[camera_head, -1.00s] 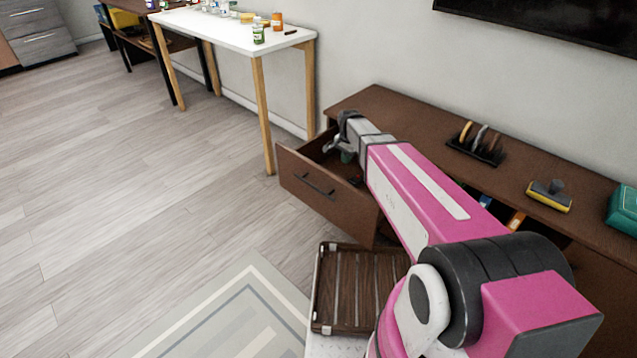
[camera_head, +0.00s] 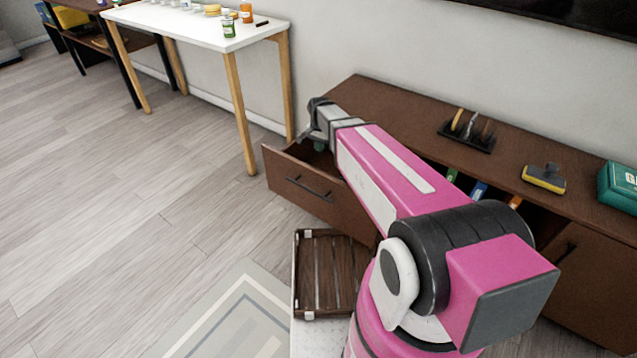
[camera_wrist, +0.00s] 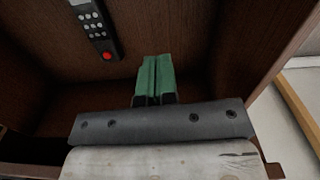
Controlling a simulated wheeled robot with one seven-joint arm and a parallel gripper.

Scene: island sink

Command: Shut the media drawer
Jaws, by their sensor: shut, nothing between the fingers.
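The media drawer (camera_head: 305,187) is the brown drawer at the left end of the low media cabinet, and it stands pulled out. Its front has a dark bar handle (camera_head: 308,189). My gripper (camera_wrist: 155,82) is shut and empty, with green fingertips side by side. In the head view my gripper (camera_head: 319,146) hangs over the open drawer, its fingertips partly hidden by the drawer front. In the wrist view a dark remote with a red button (camera_wrist: 97,30) lies inside the drawer. I cannot tell whether the fingertips touch the drawer.
The cabinet top (camera_head: 385,105) bears a dark rack (camera_head: 467,137), a yellow-and-grey brush (camera_head: 544,178) and a teal box (camera_head: 618,187). A white table (camera_head: 190,30) stands left of the cabinet. The floor at left is clear.

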